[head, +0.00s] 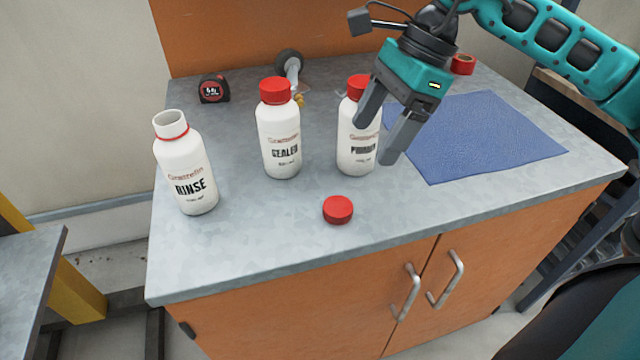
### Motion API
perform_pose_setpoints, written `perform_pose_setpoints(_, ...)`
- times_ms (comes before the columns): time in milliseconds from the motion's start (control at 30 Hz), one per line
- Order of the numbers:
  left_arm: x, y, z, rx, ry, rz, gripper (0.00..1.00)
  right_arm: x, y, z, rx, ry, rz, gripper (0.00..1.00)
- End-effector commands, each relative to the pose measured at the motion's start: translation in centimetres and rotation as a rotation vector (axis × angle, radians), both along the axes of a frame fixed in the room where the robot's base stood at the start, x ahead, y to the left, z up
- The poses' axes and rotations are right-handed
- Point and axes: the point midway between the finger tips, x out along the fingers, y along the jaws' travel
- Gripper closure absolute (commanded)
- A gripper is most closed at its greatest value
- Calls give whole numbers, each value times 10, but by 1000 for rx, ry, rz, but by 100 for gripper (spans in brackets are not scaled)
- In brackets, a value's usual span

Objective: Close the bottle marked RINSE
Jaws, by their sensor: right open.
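The white bottle marked RINSE (183,172) stands upright and uncapped at the left of the grey worktop, its open neck showing. A red cap (338,210) lies loose on the worktop near the front edge, right of the RINSE bottle. My right gripper (374,143) is open and empty, fingers pointing down, above the worktop behind and right of the loose cap. It partly hides the right-hand capped bottle. My left gripper is not in view.
Two more white bottles with red caps stand mid-worktop: one marked SEALER (280,135) and a partly hidden one (350,150). Behind are a tape measure (213,89) and a roller (290,68). A blue cloth (470,135) and red tape roll (463,64) lie right. The front left is clear.

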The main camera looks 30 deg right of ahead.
Motion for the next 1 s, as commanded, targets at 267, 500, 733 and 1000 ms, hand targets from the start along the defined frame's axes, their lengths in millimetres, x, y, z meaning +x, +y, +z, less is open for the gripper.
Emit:
perform_pose_setpoints(267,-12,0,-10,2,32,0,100,0,-1,0,-3,1,0,20)
perform_pose_setpoints(500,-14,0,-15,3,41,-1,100,0,5,-14,-1,5,1,20)
perform_pose_setpoints(733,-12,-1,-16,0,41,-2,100,3,22,-53,1,5,3,20)
perform_pose_setpoints(1000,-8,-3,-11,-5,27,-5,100,6,29,-72,-1,2,1,20)
